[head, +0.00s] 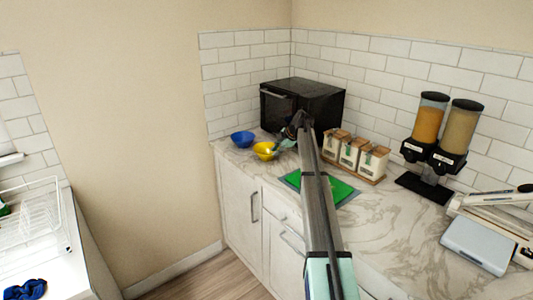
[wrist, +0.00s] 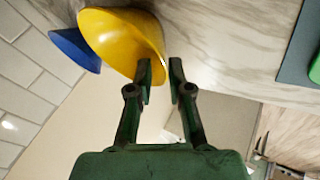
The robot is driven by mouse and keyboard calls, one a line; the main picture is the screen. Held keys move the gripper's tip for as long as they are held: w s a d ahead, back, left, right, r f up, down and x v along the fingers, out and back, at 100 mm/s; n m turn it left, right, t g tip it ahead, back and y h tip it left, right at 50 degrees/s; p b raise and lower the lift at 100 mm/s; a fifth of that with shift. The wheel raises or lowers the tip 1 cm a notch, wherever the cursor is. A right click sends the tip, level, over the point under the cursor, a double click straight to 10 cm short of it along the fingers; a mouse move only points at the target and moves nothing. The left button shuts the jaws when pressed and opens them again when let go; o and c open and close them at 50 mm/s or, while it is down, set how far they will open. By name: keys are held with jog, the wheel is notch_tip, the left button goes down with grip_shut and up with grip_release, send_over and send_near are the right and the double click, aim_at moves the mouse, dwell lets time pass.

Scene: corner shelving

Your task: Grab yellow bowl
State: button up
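The yellow bowl (head: 264,151) sits on the marble counter near its front left edge. In the wrist view the yellow bowl (wrist: 115,35) fills the upper left and its rim reaches in front of my gripper (wrist: 160,65). The two fingers stand apart with a gap between them. One fingertip overlaps the bowl's edge in the picture, and the rim's edge shows in the gap; I cannot tell whether they touch. In the head view my gripper (head: 285,142) is small, partly hidden by my arm, and just right of the bowl.
A blue bowl (head: 242,138) stands beside the yellow one and also shows in the wrist view (wrist: 75,48). A black microwave (head: 318,103) is behind. A green board (head: 335,191), several canisters (head: 351,153) and dispensers (head: 430,125) occupy the counter to the right.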

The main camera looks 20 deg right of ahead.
aim_at(269, 156)
jog(key=shift+a+p+x, duration=0.1)
jog(key=shift+p+x, duration=0.5)
jog(key=shift+x, duration=0.7)
jog(key=shift+a+p+x, duration=0.15)
jog(key=shift+p+x, duration=0.45)
jog(key=shift+x, duration=0.7)
jog(key=shift+w+f, duration=0.15)
jog(key=shift+f, duration=0.15)
grip_shut()
